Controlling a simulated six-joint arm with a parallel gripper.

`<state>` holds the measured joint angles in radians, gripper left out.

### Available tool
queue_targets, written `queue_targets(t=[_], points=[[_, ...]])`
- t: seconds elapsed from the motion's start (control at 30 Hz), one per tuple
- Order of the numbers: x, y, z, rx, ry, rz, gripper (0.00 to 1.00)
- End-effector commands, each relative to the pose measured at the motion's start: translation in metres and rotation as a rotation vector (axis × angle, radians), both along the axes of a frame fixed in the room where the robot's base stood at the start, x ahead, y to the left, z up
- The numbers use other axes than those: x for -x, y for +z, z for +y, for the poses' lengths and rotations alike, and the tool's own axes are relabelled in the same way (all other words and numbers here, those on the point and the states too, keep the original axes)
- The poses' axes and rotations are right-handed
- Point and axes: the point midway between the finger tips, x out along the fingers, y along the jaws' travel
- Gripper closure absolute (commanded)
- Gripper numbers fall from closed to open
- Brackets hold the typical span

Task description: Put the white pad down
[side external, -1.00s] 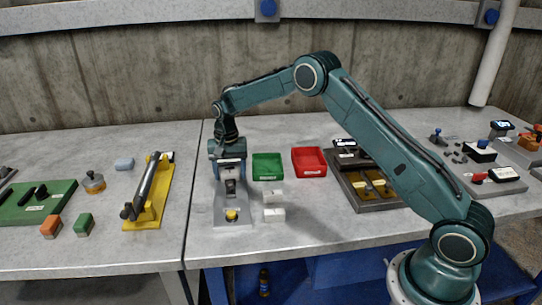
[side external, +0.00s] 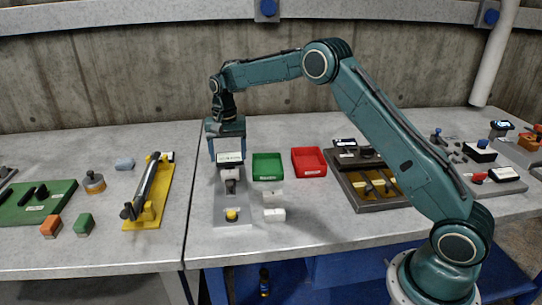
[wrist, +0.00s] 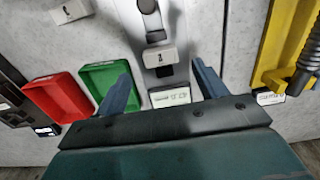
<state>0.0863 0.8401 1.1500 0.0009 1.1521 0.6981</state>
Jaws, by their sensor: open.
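My gripper (side external: 226,158) is raised over the back end of the grey compactor (side external: 232,208). In the wrist view its two fingers (wrist: 163,82) are spread wide with nothing held between them. A pale block with a dark mark (wrist: 160,56) sits on the compactor's track, beyond the fingertips; it also shows in the side view (side external: 231,174). I cannot tell which of these pale pieces is the white pad.
A green tray (side external: 267,178) and a red tray (side external: 309,172) stand to the right of the compactor. A yellow fixture with a dark bar (side external: 165,187) stands to its left. A white label plate (side external: 229,157) is at the compactor's back. The front right table is clear.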

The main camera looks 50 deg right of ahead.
Motion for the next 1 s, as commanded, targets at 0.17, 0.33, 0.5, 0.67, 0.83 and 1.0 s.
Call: queue_targets(t=[0.17, 0.33, 0.5, 0.67, 0.83, 1.0], points=[[-0.001, 0.029, 0.000, 0.000, 0.000, -0.003, 0.29], [-0.001, 0.047, 0.000, 0.000, 0.000, -0.003, 0.29], [0.000, 0.054, 0.000, 0.000, 0.000, -0.001, 0.29], [0.000, 0.055, 0.000, 0.000, 0.000, 0.000, 0.29], [0.000, 0.055, 0.000, -0.001, 0.000, -0.001, 0.29], [0.000, 0.055, 0.000, -0.001, 0.000, -0.001, 0.29]])
